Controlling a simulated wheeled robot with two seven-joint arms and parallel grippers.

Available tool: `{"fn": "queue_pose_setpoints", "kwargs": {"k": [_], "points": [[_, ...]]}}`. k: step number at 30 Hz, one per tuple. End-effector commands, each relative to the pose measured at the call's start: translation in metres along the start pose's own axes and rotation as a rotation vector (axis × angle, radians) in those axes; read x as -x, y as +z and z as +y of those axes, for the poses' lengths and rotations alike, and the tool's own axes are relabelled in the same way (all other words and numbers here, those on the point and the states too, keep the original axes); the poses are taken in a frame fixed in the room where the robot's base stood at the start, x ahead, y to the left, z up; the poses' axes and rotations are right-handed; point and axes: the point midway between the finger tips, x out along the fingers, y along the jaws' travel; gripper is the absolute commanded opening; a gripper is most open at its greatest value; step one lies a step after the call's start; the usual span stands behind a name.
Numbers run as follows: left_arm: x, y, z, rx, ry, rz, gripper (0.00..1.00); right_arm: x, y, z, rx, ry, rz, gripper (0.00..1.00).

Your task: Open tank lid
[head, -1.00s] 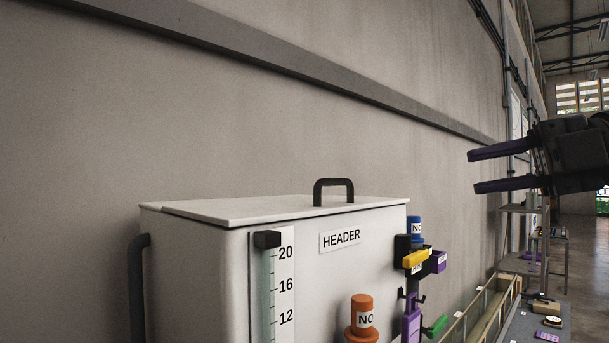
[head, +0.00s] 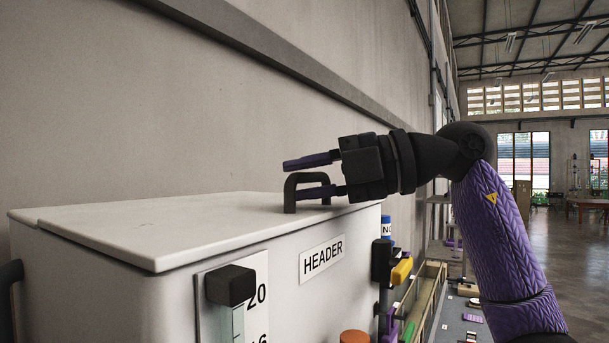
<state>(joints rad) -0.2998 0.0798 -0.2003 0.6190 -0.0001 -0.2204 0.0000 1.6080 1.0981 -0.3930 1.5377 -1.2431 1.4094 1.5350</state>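The white tank (head: 120,290) labelled HEADER stands at the left and centre. Its flat lid (head: 150,225) lies shut on top. A dark arched handle (head: 290,192) rises from the lid near its right end. My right gripper (head: 310,177) comes in from the right at the handle, with its two purple fingers apart. One finger shows above the handle's top bar and the other crosses the handle's opening below the bar. I cannot tell whether either finger touches the handle. My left gripper is not in view.
A sight gauge with a black cap (head: 231,285) and number scale is on the tank front. An orange knob (head: 354,337), a blue-topped item (head: 386,227) and a yellow piece (head: 401,271) sit along the right side. A plain wall is behind; open floor lies at right.

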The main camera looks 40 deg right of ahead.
Motion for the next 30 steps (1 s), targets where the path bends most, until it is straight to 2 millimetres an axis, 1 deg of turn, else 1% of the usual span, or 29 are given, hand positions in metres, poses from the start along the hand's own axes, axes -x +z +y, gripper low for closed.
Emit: {"fn": "queue_pose_setpoints", "kwargs": {"k": [6,7,8,9,11,12,30], "points": [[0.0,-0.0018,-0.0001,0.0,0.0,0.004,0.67,-0.0014,0.0001,-0.0002,0.0,0.0,-0.001,0.32],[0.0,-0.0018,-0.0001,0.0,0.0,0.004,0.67,-0.0014,0.0001,-0.0002,0.0,0.0,0.0,0.3],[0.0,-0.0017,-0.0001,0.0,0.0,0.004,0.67,-0.0013,0.0001,-0.0002,0.0,0.0,0.0,0.23],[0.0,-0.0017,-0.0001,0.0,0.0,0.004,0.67,-0.0013,0.0001,-0.0002,0.0,0.0,0.0,0.15],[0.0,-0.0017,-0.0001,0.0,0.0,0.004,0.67,-0.0012,0.0001,-0.0002,0.0,0.0,0.0,0.02],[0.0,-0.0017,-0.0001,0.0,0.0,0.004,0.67,-0.0012,0.0002,-0.0003,0.0,0.0,-0.001,0.0],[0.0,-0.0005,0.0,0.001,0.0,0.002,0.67,-0.0013,0.0002,-0.0005,0.0,-0.001,0.0,0.0]]}}
